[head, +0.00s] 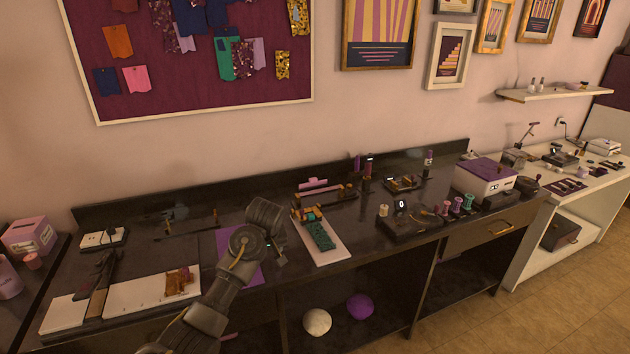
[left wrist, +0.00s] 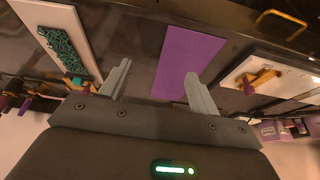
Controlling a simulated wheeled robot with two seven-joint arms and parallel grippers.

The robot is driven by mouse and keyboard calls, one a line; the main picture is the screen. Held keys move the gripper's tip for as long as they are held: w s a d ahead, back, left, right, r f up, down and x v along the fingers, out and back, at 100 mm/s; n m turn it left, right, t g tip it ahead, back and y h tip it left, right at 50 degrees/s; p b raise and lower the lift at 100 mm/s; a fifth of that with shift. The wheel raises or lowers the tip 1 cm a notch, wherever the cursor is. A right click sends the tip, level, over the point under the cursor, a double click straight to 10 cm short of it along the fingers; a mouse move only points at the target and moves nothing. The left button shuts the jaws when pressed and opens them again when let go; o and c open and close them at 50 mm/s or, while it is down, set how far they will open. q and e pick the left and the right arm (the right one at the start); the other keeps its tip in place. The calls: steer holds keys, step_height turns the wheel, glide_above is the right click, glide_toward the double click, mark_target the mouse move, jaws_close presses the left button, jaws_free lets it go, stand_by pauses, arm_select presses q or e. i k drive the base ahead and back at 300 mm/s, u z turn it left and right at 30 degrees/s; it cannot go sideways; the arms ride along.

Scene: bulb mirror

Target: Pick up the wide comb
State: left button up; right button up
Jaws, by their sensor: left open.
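I cannot make out a wide comb for certain in either view. My left gripper (head: 268,238) is over the dark counter (head: 355,225), above a purple mat (head: 233,243). In the left wrist view my left gripper (left wrist: 158,88) has its two fingers wide apart, with nothing between them. The purple mat (left wrist: 188,62) shows bare beyond and between the fingers. In the head view my arm and hand cover part of the mat. My right gripper is in neither view.
A white board (head: 330,249) with a teal patterned piece (head: 320,236) lies right of the mat. Another white board (head: 140,294) with amber pieces (head: 180,280) lies to the left. Thread spools (head: 457,205) and a purple-lidded box (head: 486,176) stand further right.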

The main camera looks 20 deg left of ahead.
mark_target(314, 182)
steer(key=i, duration=1.9)
